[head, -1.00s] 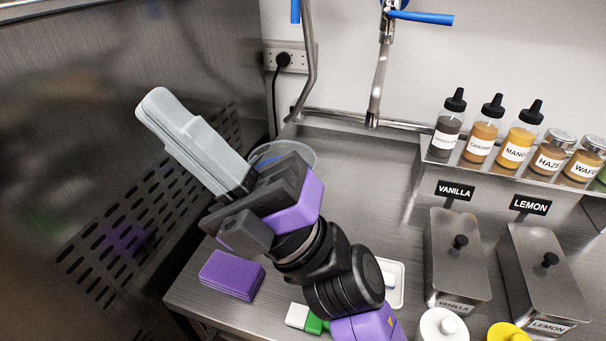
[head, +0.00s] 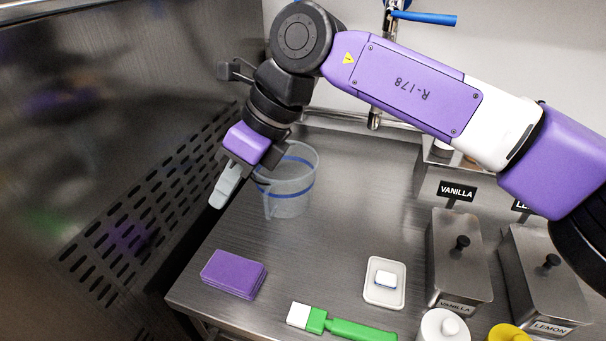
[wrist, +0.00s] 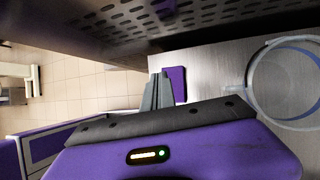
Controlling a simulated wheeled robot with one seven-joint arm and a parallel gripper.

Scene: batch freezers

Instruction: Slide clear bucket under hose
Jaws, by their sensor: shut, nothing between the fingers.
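The clear bucket (head: 289,188) with blue bands stands upright on the steel counter, left of centre in the head view. It also shows at the right edge of the wrist view (wrist: 290,118). My gripper (head: 222,192) points down at the bucket's left side, by the counter's left edge, with its grey fingers together and empty. In the wrist view the fingers (wrist: 157,92) are apart from the bucket. The hose (head: 375,120) hangs at the back wall, right of the bucket, mostly hidden behind my arm; its blue handle (head: 425,18) shows above.
Steel bins labelled vanilla (head: 458,270) and lemon (head: 543,285) stand at the right. A slotted steel panel (head: 130,220) borders the left. Counter between bucket and bins is clear.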

